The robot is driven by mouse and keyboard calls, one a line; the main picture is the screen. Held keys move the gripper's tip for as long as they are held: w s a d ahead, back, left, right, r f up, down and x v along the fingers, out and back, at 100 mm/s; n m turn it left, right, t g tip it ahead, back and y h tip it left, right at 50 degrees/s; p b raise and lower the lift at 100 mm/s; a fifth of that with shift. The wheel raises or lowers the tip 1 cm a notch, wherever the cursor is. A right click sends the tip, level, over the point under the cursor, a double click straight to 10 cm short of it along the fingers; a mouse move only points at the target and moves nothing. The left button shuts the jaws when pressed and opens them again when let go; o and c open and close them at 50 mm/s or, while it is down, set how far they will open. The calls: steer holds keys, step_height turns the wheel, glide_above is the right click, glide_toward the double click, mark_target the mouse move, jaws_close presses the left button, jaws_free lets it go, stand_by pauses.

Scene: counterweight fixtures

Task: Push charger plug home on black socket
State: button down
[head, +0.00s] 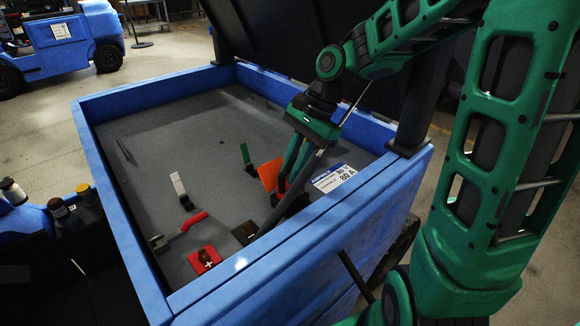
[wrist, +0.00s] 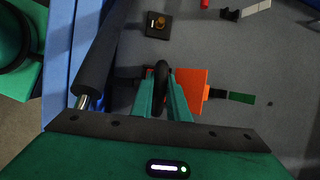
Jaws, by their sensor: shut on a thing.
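The black socket (head: 244,232) is a dark square plate with a brownish round middle on the grey floor of the blue bay; it also shows in the wrist view (wrist: 158,25). My gripper (head: 283,188) points down into the bay behind a dark cylinder. In the wrist view, its green fingers are shut on a black rounded piece (wrist: 161,76), apparently the charger plug. It is apart from the black socket, which shows beyond the fingertips. The plug's lower end is hidden.
The dark cylinder (head: 293,205) slants close by my fingers. An orange plate (wrist: 193,87) stands beside them. White (head: 178,183) and green (head: 245,153) tabs and a red-handled lever (head: 193,221) stand farther left.

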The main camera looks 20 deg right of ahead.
steer(key=shift+f, duration=0.65)
steer(key=c, duration=1.6)
jaws_free()
steer(key=shift+c, duration=0.2)
steer(key=shift+r, duration=2.4)
jaws_close()
steer(key=shift+w, duration=0.15)
